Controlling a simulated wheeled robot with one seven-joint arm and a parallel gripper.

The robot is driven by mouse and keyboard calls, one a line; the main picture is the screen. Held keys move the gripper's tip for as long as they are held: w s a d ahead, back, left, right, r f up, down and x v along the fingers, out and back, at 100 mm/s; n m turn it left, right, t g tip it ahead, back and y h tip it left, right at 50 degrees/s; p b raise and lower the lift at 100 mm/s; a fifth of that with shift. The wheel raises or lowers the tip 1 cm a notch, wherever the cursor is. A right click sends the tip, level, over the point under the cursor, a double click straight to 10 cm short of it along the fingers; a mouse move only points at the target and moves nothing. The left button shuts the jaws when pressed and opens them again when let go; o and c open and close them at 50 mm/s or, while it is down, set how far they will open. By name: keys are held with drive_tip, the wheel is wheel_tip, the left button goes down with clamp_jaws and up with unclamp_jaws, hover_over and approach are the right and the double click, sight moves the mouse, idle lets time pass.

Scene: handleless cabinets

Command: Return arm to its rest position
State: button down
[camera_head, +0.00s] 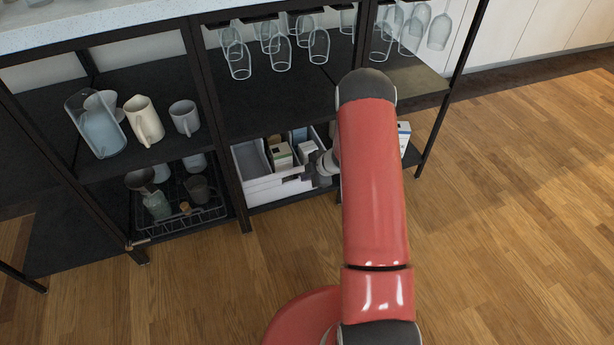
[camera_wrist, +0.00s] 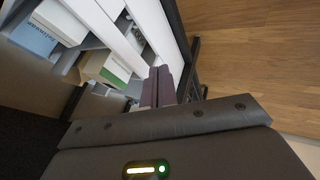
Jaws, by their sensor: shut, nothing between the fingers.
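My red arm (camera_head: 370,180) reaches forward from the bottom of the head view toward the black shelf unit. My gripper (camera_wrist: 163,82) shows in the wrist view with its two dark fingers together and nothing between them. It is close to the white drawer or bin (camera_wrist: 130,32) on the lower shelf, which also shows in the head view (camera_head: 262,186). In the head view the gripper is mostly hidden behind my arm, near the bin's right end. I cannot tell whether the fingers touch the bin.
Boxes (camera_head: 281,155) stand in the bin. A wire rack with cups (camera_head: 205,212) is at lower left. Mugs (camera_head: 185,117) and a pitcher (camera_head: 97,125) stand above it. Glasses (camera_head: 281,52) hang under the top. A dark post (camera_head: 455,90) is at right. Wooden floor (camera_head: 520,220) is clear.

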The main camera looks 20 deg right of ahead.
drive_tip(key=s+d+r+m+t+h, duration=0.1)
drive_tip(key=s+r+m+h, duration=0.15)
drive_tip(key=r, duration=0.95)
drive_tip(key=s+d+r+m+t+h, duration=0.1)
drive_tip(key=s+r+m+h, duration=0.2)
drive_tip(key=r, duration=0.8)
drive_tip(key=s+d+r+m+t+h, duration=0.15)
drive_tip(key=r+m, duration=0.25)
drive_tip(key=r, duration=0.8)
drive_tip(key=s+a+r+m+g, duration=0.1)
drive_tip(key=s+a, duration=0.3)
drive_tip(key=s, duration=0.5)
drive_tip(key=s+a+r+m+g+y, duration=0.1)
drive_tip(key=s+a+m, duration=0.3)
drive_tip(key=s, duration=0.5)
drive_tip(key=s+a+r+m+g+y, duration=0.1)
drive_tip(key=s+a+r+m, duration=0.1)
drive_tip(key=s+a, duration=0.4)
drive_tip(key=s, duration=0.3)
drive_tip(key=shift+s+r+g+p, duration=0.2)
drive_tip(key=shift+r+g+p, duration=0.15)
drive_tip(key=shift+r, duration=0.05)
